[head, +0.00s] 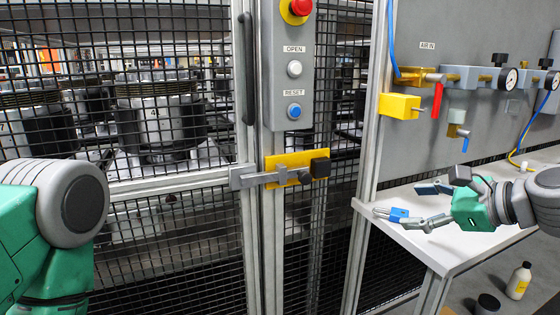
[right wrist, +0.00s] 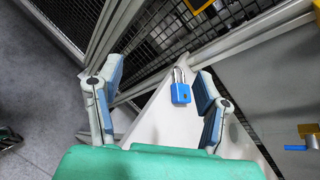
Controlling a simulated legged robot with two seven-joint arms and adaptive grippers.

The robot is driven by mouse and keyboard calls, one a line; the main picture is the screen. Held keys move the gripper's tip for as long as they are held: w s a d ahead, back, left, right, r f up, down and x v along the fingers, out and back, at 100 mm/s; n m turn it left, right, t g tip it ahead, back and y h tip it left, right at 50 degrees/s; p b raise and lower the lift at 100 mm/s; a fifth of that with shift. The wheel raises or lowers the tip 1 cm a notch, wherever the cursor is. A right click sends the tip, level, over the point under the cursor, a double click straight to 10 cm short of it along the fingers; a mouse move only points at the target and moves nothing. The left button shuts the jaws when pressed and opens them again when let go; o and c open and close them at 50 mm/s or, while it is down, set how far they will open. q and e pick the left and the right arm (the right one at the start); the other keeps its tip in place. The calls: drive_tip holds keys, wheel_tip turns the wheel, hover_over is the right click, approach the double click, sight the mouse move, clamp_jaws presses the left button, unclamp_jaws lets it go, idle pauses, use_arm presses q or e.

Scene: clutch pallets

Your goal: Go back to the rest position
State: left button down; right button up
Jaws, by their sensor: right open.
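My right gripper (head: 430,206) is open over the white table at the right of the head view. It also shows in the right wrist view (right wrist: 158,82), its two fingers spread wide with nothing between the pads. A blue padlock (head: 397,214) with a metal shackle lies on the table near its left end, just beyond the fingertips. In the right wrist view the padlock (right wrist: 180,93) appears between the fingers, apart from both. My left arm shows at the left edge of the head view, but its gripper is out of the picture.
The white table (head: 455,250) stands before a grey air panel (head: 450,35) with valves, gauges and a red handle (head: 437,100). A mesh fence with a yellow latch (head: 283,166) and a button box (head: 294,65) fills the middle. A bottle (head: 519,281) stands low at right.

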drive_tip(key=s+a+f+n+g+h, duration=0.1)
drive_tip(key=s+f+n+g+h, duration=0.3)
drive_tip(key=f, duration=0.8)
drive_tip(key=s+a+f+n+g, duration=0.1)
drive_tip(key=s+f+n, duration=0.5)
drive_tip(key=f, duration=0.6)
drive_tip(key=s+d+f+n+g+h, duration=0.1)
drive_tip(key=s+d+f+n+g, duration=0.1)
drive_tip(key=s+f+n, duration=0.4)
drive_tip(key=s+d+f+n+g+h, duration=0.2)
drive_tip(key=s+f+n, duration=0.5)
drive_tip(key=s, duration=1)
wheel_tip(320, 180, down, 2)
drive_tip(key=shift+s+d+f+g+h, duration=0.1)
drive_tip(key=shift+s+d+g+h, duration=0.1)
drive_tip(key=shift+d+g+h, duration=0.15)
drive_tip(key=shift+w+a, duration=0.1)
drive_tip(key=shift+w, duration=0.05)
